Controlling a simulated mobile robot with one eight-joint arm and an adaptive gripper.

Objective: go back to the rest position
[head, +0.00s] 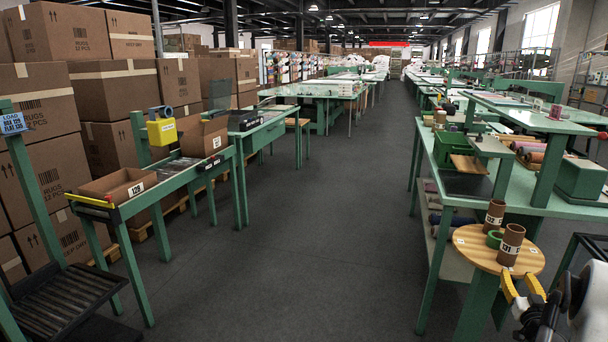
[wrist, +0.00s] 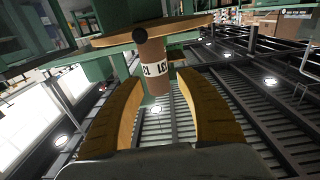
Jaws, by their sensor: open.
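My gripper (head: 522,284) has yellow fingers and is at the lower right in the head view, at the near edge of a round wooden top (head: 465,255). A brown tube with a white 131 label (head: 511,245) stands upright on that top, just past the fingers. In the wrist view, which looks upside down, my gripper (wrist: 160,82) is open, with clear gaps between its fingers and the tube (wrist: 152,68). Nothing is held. A second labelled brown tube (head: 494,214) and a green ring (head: 494,239) are also on the round top.
A green workbench (head: 560,205) with rolls and a green box (head: 581,180) stands behind the round top. Left are a green table with an open carton (head: 117,185) and stacked boxes (head: 62,35). The grey aisle floor (head: 310,210) between is clear.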

